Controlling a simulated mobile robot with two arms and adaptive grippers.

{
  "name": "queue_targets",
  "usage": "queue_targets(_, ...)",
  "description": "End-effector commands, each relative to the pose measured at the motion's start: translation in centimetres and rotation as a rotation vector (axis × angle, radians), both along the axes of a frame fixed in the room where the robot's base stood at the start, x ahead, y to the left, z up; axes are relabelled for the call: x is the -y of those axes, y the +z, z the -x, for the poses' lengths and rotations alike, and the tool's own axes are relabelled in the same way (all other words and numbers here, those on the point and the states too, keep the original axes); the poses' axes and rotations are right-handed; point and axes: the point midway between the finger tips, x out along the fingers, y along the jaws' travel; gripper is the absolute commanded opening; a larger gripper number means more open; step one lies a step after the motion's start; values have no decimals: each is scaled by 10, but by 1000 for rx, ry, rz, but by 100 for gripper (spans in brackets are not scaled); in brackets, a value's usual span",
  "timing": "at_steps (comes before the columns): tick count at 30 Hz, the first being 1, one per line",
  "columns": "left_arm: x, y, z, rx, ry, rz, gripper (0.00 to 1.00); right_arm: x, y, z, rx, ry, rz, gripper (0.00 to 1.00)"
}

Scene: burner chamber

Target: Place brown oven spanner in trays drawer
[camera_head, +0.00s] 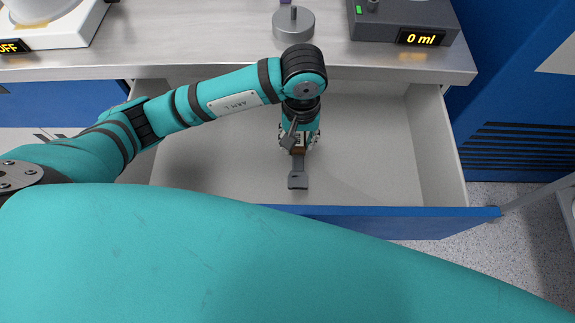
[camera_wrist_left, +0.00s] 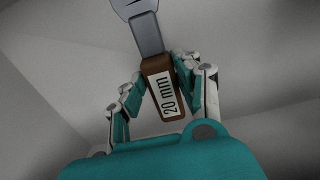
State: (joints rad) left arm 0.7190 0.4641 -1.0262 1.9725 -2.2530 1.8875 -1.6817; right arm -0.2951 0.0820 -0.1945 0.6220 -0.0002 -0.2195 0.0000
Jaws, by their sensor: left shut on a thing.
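The brown oven spanner shows in the left wrist view (camera_wrist_left: 165,85) with a brown handle labelled "20 mm" and a grey metal shaft and head. In the head view its grey end (camera_head: 298,179) points toward the drawer's front. My left gripper (camera_head: 298,142) is shut on the brown handle; its fingers sit on both sides of the handle in the left wrist view (camera_wrist_left: 160,92). The gripper and spanner are over the inside of the open drawer (camera_head: 385,150), which looks otherwise empty. I cannot tell whether the spanner touches the drawer floor. My right gripper is not in view.
The countertop (camera_head: 190,45) runs above the drawer's back. On it stand a grey device reading "0 ml" (camera_head: 405,22), a round metal weight (camera_head: 293,24) and a white device reading "OFF" (camera_head: 75,30). The drawer's blue front (camera_head: 440,222) is the near edge.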

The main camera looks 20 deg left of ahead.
Motion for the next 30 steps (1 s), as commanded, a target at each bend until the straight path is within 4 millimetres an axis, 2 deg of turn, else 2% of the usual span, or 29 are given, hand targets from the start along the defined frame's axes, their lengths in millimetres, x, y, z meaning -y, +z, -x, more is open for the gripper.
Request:
queue_targets(7,0,-44,2,-7,5,-1,0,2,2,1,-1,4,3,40)
queue_targets(14,0,-64,0,-3,3,0,0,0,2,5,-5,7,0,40)
queue_targets(20,0,-91,1,-5,3,-1,0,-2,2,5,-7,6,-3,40)
queue_targets(30,0,-97,0,0,1,-1,0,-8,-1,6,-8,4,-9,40)
